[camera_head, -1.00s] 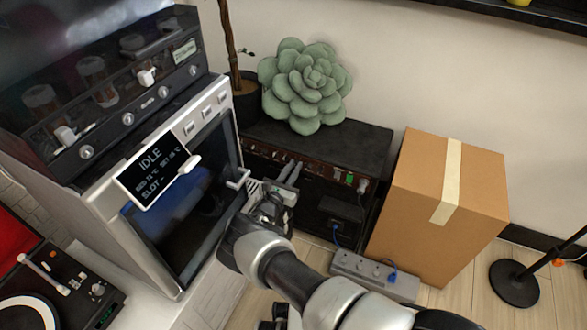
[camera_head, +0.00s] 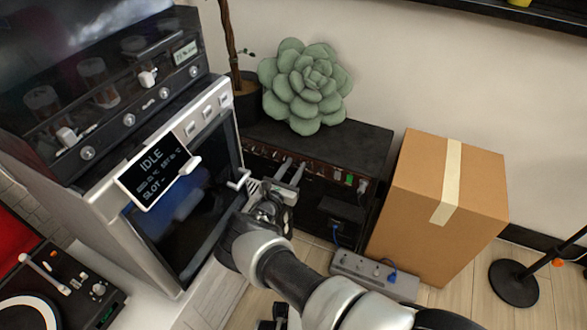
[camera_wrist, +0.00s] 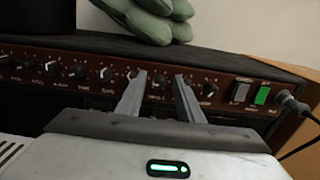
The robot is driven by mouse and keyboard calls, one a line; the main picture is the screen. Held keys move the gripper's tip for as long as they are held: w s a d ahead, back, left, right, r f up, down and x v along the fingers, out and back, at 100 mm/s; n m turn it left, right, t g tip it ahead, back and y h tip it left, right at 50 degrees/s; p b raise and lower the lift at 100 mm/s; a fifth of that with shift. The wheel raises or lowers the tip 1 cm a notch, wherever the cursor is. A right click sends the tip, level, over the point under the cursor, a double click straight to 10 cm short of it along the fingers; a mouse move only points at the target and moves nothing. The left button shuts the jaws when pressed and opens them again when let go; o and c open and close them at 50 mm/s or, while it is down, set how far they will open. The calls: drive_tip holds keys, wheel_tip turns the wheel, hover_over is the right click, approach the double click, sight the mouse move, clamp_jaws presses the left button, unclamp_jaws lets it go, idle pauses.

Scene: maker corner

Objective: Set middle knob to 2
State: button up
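A brown control panel (camera_wrist: 230,84) with a row of small dark knobs on white dials crosses the wrist view. It is the front of a black amplifier (camera_head: 352,144). My gripper (camera_wrist: 159,76) is open, its two grey fingers pointing at the panel. One knob (camera_wrist: 158,82) shows between the fingers, with a gap on both sides. Whether the fingertips reach around it or stop short, I cannot tell. Labels are too small to read surely, so which knob is the middle one is unclear. In the head view, my gripper (camera_head: 293,173) is at the amplifier's front.
A green switch (camera_wrist: 262,95) and a plugged cable (camera_wrist: 288,101) are at the panel's right. A green succulent plush (camera_head: 305,85) sits on top. A machine with a screen (camera_head: 158,172) stands left, a cardboard box (camera_head: 480,180) right. A power strip (camera_head: 350,266) lies on the floor.

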wheel_tip(320, 180, up, 9)
drive_tip(key=p, duration=0.3)
drive_tip(key=shift+r, duration=0.15)
idle(0.3)
